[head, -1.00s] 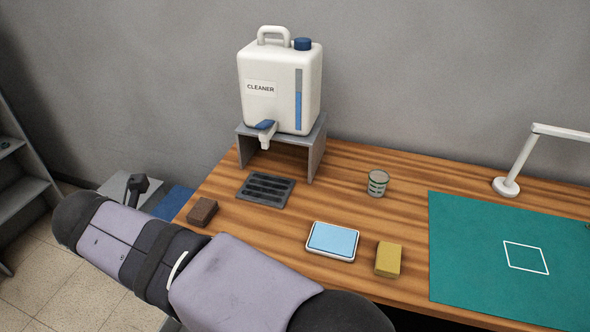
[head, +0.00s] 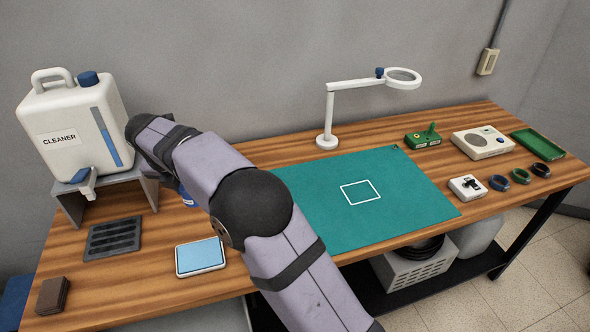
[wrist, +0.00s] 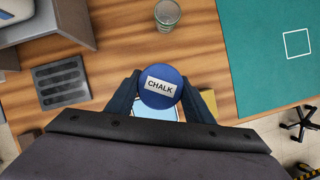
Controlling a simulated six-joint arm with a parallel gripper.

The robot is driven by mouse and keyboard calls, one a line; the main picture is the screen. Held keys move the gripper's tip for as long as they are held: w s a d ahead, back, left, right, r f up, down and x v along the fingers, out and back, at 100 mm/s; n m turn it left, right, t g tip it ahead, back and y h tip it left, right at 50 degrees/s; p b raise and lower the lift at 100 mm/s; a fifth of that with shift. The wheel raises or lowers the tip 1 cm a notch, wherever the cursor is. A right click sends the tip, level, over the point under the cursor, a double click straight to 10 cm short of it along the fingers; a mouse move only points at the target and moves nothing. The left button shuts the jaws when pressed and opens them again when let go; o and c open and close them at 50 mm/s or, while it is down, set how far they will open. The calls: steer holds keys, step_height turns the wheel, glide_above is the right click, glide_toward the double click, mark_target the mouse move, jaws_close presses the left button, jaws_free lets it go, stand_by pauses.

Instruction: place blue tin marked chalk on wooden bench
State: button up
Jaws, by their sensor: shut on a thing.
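The blue tin marked CHALK (wrist: 160,88) sits between the fingers of my gripper (wrist: 163,93), which is shut on it; the wrist view looks down on its round lid and white label. In the head view only a small blue part of the tin (head: 188,198) shows past my arm, and the fingers are hidden. The wooden bench (head: 150,262) lies under it, with its striped top also in the wrist view (wrist: 125,30). Whether the tin touches the bench or hangs above it I cannot tell.
The white tray with a blue pad (head: 201,257) lies partly beneath the tin in the wrist view. A ribbed cup (wrist: 168,14), a dark grate (head: 114,237), a cleaner jug (head: 70,130) on a stand and a green mat (head: 325,215) surround it. Bare wood lies between grate and tray.

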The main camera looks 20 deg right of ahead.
steer(key=w+d+m+h+p, duration=0.1)
steer(key=w+d, duration=0.2)
steer(key=d, duration=0.7)
steer(key=w+d+m, duration=0.2)
steer(key=w+d, duration=0.2)
steer(key=d, duration=0.7)
steer(key=shift+s+a+f, duration=0.1)
steer(key=shift+s+f, duration=0.05)
steer(key=shift+f, duration=1.1)
steer(key=shift+s+a+f, duration=0.1)
steer(key=shift+f, duration=1.15)
steer(key=shift+f+p, duration=1.45)
steer(key=shift+f, duration=3.55)
steer(key=shift+f, duration=0.15)
steer(key=o, duration=1.1)
